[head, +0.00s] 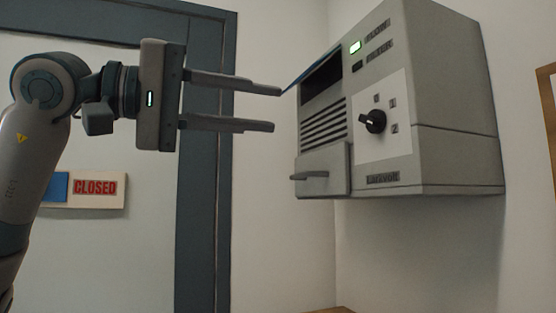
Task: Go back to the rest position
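My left gripper (277,109) comes in from the left, level, with its two fingers apart and nothing between them. Its fingertips point right, toward a grey wall-mounted machine (455,95). The upper fingertip appears close to the machine's blue-edged flap (310,66) in the picture; I cannot tell whether they touch. My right gripper is not in view.
A dark blue-grey door frame (203,200) stands behind my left arm. A sign reading CLOSED (95,188) hangs at the left. A framed item (550,110) is at the right edge. A wooden surface (330,310) shows at the bottom. The space below the gripper looks clear.

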